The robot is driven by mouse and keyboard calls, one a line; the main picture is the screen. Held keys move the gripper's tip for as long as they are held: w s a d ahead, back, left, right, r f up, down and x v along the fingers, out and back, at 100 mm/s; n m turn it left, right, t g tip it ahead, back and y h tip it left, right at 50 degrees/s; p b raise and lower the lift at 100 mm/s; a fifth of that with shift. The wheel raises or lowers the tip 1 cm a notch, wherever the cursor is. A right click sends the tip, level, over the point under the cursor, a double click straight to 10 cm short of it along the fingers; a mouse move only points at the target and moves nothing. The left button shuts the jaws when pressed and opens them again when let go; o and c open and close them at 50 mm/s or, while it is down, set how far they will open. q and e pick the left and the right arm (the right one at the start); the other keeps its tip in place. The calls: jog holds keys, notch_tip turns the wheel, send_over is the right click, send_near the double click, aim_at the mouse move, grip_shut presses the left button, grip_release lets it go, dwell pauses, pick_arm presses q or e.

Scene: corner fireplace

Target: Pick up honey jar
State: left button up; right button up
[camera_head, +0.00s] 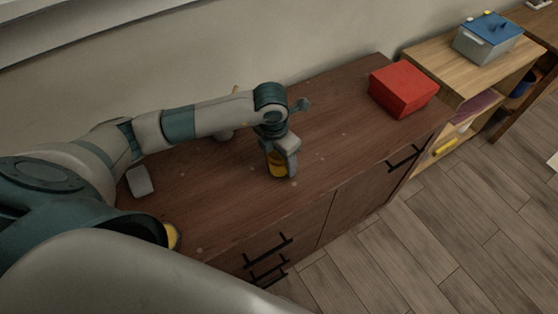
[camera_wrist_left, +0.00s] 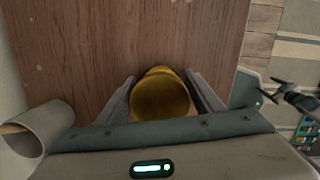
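The honey jar (camera_head: 277,165) is a small amber-yellow jar on the top of the brown wooden cabinet (camera_head: 330,140). My left gripper (camera_head: 284,163) points down over it, with its fingers at the jar's sides. In the left wrist view the jar (camera_wrist_left: 160,95) sits between the two fingers of the left gripper (camera_wrist_left: 161,78). Their tips are at or very near its sides; narrow gaps show closer to the palm, and I cannot tell whether they press on it. The jar seems to stand on the wood. My right gripper is not in view.
A red box (camera_head: 402,90) stands at the cabinet's far right end. A yellow item (camera_head: 172,236), partly hidden by my arm, and a pale block-like item (camera_head: 140,181) are at left. The wood right of the jar is clear.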

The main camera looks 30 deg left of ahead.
pick_arm(q)
jog(key=c, duration=0.9)
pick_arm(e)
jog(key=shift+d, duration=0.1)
pick_arm(q)
jog(key=shift+o, duration=0.2)
jog(key=shift+r, duration=0.15)
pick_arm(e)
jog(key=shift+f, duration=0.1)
